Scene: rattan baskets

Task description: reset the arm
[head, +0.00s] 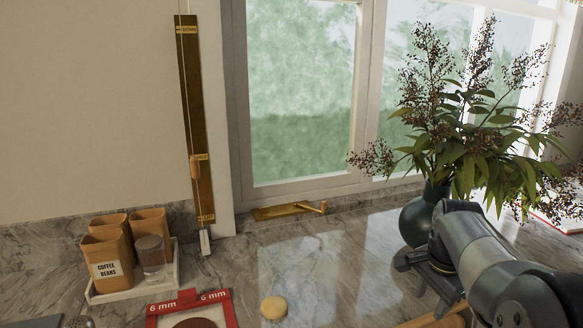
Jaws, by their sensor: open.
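My arm reaches in from the lower right of the head view. My gripper (412,268), a dark bracket-like piece at the arm's end, is open over the right part of the marble counter. Its fingers are small and partly hidden by the arm, and I see nothing held between them. It is just in front of a dark green round vase (416,222) with leafy, berried branches; I cannot tell whether they touch.
A white tray (133,288) with orange canisters (105,262) and a glass jar (151,258) stands at left. A red 6 mm frame (222,301) and a yellow disc (273,307) lie in front. A wooden piece (437,319) lies below my gripper. The mid-counter is clear.

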